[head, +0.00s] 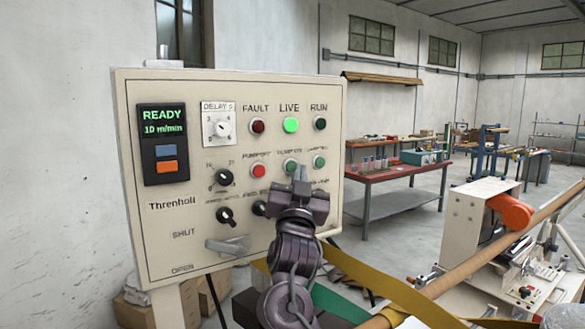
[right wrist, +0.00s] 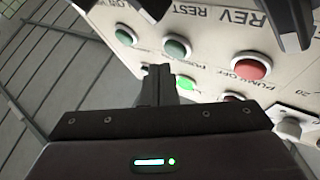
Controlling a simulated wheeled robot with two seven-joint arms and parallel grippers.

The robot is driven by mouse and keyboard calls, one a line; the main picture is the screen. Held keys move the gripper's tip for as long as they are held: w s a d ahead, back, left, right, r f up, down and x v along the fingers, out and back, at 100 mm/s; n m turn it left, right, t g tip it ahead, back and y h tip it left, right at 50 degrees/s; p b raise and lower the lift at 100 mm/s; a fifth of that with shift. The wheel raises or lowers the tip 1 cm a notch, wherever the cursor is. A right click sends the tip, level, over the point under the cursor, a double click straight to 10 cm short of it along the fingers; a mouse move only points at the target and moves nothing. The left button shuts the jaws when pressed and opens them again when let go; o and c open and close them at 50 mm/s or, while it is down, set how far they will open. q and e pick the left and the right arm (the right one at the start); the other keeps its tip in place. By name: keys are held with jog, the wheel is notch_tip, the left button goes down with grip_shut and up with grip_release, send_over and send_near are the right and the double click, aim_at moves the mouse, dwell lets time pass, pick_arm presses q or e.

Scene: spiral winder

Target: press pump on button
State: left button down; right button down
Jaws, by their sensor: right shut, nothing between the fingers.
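The cream control panel (head: 190,100) stands at the left of the head view. The green pump on button (head: 290,166) is in its middle row, between the red pump off button (head: 258,171) and another green button (head: 319,161). My right gripper (head: 301,173) is shut and empty, its tips just in front of the panel beside the pump on button. In the right wrist view the panel appears upside down; the shut fingers (right wrist: 158,75) point just left of and below the pump on button (right wrist: 177,48). I cannot tell whether they touch the panel. My left gripper is not in view.
The LIVE lamp (head: 291,125) glows green and the display (head: 162,122) reads READY. Black knobs (head: 226,216) and a grey lever (head: 228,245) sit lower on the panel. A red-topped bench (head: 400,172) and the winder (head: 480,225) stand to the right.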

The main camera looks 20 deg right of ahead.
jog(key=shift+w, duration=0.15)
jog(key=shift+w, duration=0.25)
jog(key=shift+w+a, duration=0.15)
jog(key=shift+w, duration=0.3)
dwell(0.8)
jog(key=shift+s, duration=0.85)
jog(key=s, duration=0.2)
jog(key=s+d, duration=0.1)
jog(key=s, duration=0.2)
dwell(0.4)
